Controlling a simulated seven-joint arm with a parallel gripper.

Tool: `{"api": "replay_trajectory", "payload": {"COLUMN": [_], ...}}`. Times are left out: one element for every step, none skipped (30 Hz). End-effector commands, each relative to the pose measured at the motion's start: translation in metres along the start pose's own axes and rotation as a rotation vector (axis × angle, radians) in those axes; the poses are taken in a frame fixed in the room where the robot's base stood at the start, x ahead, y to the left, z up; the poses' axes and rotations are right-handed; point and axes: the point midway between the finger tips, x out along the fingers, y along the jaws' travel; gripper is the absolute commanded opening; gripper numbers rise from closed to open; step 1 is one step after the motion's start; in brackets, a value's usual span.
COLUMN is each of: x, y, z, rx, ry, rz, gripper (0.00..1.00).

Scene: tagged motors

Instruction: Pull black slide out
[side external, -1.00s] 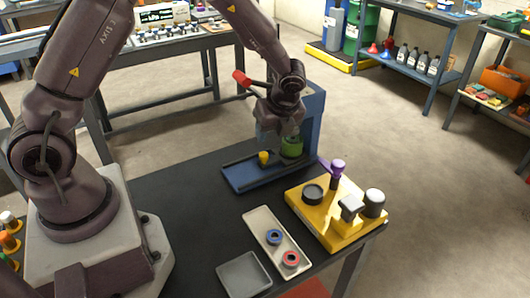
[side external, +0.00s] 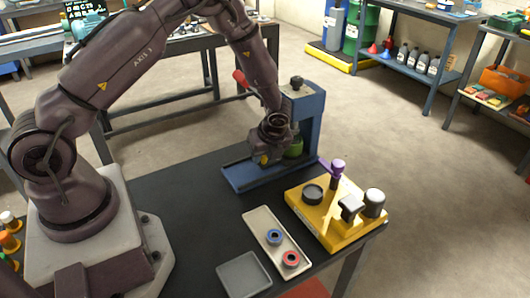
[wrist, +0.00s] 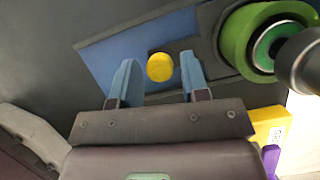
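The blue press frame (side external: 309,118) stands on the black table, with its blue base (side external: 240,180) reaching left. A dark slide (wrist: 211,42) lies on the base and carries a yellow knob (wrist: 160,67). A green ring-shaped part (wrist: 243,40) sits at the slide's inner end, under the press; it also shows in the side view (side external: 295,147). My gripper (wrist: 158,74) is open, with its two blue fingers on either side of the yellow knob and visible gaps to it. In the side view my gripper (side external: 264,160) is low over the base and hides most of the knob.
A pale tray (side external: 262,224) with a blue ring (side external: 273,237) and a red ring (side external: 291,259), and an empty grey tray (side external: 243,276), lie in front. The table left of the base is clear.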

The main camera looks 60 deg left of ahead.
Motion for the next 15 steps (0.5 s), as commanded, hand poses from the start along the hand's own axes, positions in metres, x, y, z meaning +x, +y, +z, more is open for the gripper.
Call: {"api": "replay_trajectory", "payload": {"x": [0.000, 0.000, 0.000, 0.000, 0.000, 0.000, 0.000, 0.000, -0.001, -0.001, -0.001, -0.001, -0.001, -0.001, -0.001], "y": [0.000, 0.000, 0.000, 0.000, 0.000, 0.000, 0.000, 0.000, 0.001, 0.002, 0.004, 0.009, 0.013, 0.018, 0.027], "z": [0.000, 0.000, 0.000, 0.000, 0.000, 0.000, 0.000, 0.000, 0.000, 0.000, -0.001, -0.001, -0.002, -0.003, -0.005], "rx": [0.000, 0.000, 0.000, 0.000, 0.000, 0.000, 0.000, 0.000, 0.001, 0.001, 0.002, 0.004, 0.004, 0.005, 0.006], "ry": [0.000, 0.000, 0.000, 0.000, 0.000, 0.000, 0.000, 0.000, 0.000, 0.000, -0.001, -0.002, -0.003, -0.003, -0.004], "rz": [0.000, 0.000, 0.000, 0.000, 0.000, 0.000, 0.000, 0.000, 0.000, 0.000, 0.000, 0.002, 0.002, 0.003, 0.005], "gripper": [0.30, 0.23, 0.13, 0.07, 0.00, 0.00, 0.00, 0.00, 0.00, 0.00, 0.00, 0.00, 0.00, 0.00, 0.00]}}
